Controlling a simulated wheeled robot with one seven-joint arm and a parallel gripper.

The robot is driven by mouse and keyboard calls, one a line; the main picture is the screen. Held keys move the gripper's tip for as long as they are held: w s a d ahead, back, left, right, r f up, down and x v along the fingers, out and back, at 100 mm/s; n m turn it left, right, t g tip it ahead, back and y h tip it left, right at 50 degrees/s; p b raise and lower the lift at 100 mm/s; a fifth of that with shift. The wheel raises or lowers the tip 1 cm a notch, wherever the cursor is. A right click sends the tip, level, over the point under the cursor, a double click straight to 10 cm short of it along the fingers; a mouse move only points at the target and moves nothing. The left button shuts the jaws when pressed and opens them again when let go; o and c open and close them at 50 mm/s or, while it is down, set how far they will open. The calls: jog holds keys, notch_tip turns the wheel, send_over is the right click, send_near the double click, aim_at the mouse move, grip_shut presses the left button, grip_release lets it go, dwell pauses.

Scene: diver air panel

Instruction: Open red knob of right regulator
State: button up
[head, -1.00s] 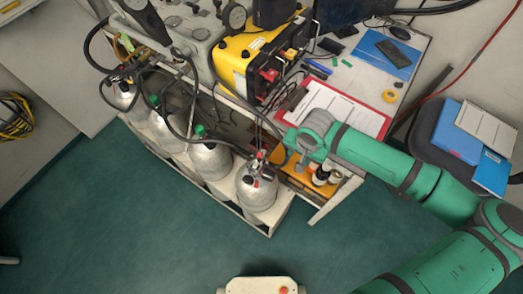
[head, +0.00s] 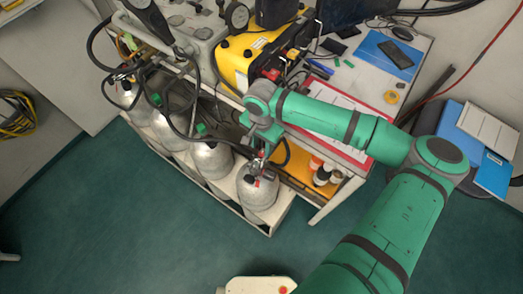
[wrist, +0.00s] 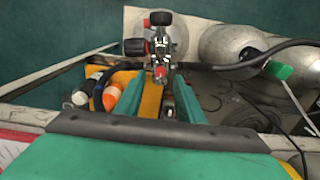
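The right regulator (wrist: 160,45) sits on the neck of the rightmost silver cylinder (head: 258,195). In the wrist view it is metal, with black knobs and red parts. A red knob (wrist: 160,72) faces the camera, just beyond my fingertips. My gripper (wrist: 155,90) has two green fingers, spread apart with nothing visible between them, and the knob lies ahead of the gap. In the head view, the right regulator (head: 258,168) shows just below my gripper (head: 257,148), and the arm hides part of this area. I cannot tell whether the fingers touch anything.
Several more cylinders (head: 211,160) stand in a white rack to the left, with black hoses between them. Bottles (head: 322,176) stand on an orange shelf close to my gripper. A yellow case (head: 244,58) and clipboard (head: 345,150) are on the bench above.

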aim_at(261, 154)
jog(key=shift+f, duration=2.1)
grip_shut()
jog(key=shift+a, duration=0.1)
